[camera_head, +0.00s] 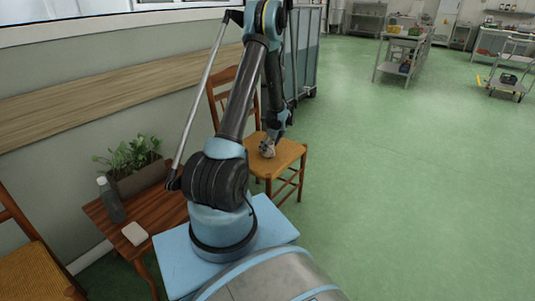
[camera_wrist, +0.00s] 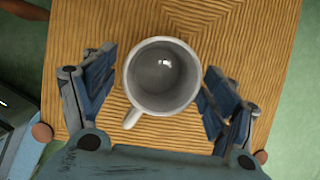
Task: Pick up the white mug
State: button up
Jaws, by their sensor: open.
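The white mug (camera_wrist: 162,75) stands upright on the woven seat of a wooden chair (camera_wrist: 265,50) in the wrist view. It looks empty inside, and its handle points down and to the left. My gripper (camera_wrist: 160,92) is open, with one finger on the left of the mug and the other on its right. There is a visible gap between each finger and the mug. In the head view my gripper (camera_head: 270,143) is low over the chair seat (camera_head: 285,155), and the mug is mostly hidden there.
A small wooden table (camera_head: 160,215) at the left holds a planter (camera_head: 138,178), a dark bottle (camera_head: 110,200) and a pale block (camera_head: 134,233). Another chair (camera_head: 35,270) stands at the lower left. The wall lies behind the chair.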

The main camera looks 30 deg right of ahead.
jog(key=c, duration=1.3)
